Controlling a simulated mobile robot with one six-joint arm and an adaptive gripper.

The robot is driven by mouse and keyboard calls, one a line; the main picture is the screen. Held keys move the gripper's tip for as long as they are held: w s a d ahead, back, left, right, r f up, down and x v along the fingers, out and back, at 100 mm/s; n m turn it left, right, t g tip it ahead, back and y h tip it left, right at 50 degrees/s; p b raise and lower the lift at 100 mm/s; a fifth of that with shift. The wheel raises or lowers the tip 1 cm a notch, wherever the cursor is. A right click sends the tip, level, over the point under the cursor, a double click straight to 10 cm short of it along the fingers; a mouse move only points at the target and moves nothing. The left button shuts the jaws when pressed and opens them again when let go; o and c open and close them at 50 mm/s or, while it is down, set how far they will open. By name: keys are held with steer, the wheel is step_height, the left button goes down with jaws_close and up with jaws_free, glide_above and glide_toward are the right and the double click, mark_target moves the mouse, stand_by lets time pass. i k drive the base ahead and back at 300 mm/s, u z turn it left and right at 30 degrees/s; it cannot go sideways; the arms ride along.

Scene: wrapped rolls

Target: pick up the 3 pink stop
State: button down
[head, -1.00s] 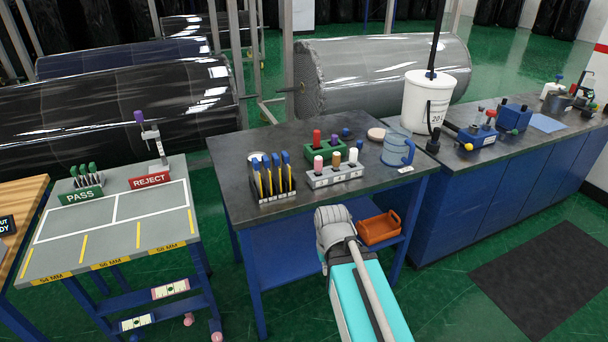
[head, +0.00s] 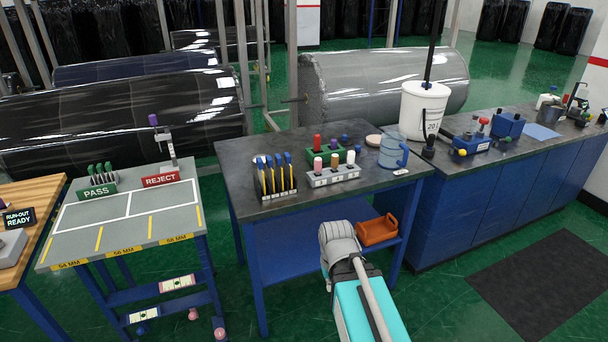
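A small pink stop (head: 317,167) stands upright in a grey holder block (head: 333,179) on the dark-topped bench. A tan stop (head: 334,160) and a white stop (head: 351,158) stand beside it in the same block. Any number on the pink stop is too small to read. Two other pink round pieces (head: 193,314) show low down by the legs of the left table. My arm, teal and grey, rises from the bottom of the head view in front of the bench. My gripper cannot be made out.
A rack of blue-topped tools (head: 275,177) stands left of the grey block. A green block (head: 325,155) with red and purple pieces is behind it. A blue jug (head: 392,152) stands to the right. An orange bin (head: 377,231) sits on the lower shelf. The bench's front left is clear.

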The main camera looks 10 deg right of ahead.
mark_target(317, 162)
steer(key=k, duration=0.1)
steer(key=z, duration=0.2)
steer(key=i, duration=0.95)
steer(key=u, duration=1.7)
